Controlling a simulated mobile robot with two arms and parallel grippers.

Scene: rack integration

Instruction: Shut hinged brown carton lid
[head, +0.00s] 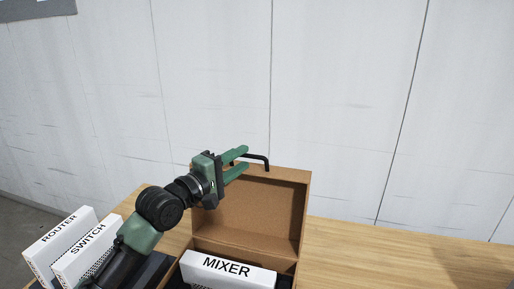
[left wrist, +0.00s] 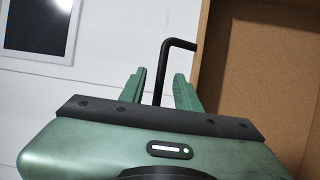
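The brown carton's lid (head: 262,212) stands open and roughly upright at the back of the carton (head: 203,246). A bent black handle (head: 266,161) sticks out from near the lid's top edge. My left gripper (head: 245,158) is at this handle, above the lid's upper left part. In the left wrist view, the handle (left wrist: 161,62) runs between the two fingers of the left gripper (left wrist: 160,76), with a gap on each side. The brown lid (left wrist: 268,75) fills the right of that view. My right gripper is not in view.
A white MIXER box (head: 228,270) lies in the carton. White ROUTER (head: 58,245) and SWITCH (head: 88,250) boxes stand at the left. The wooden table (head: 375,255) is clear right of the carton. A pale wall (head: 340,90) stands behind.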

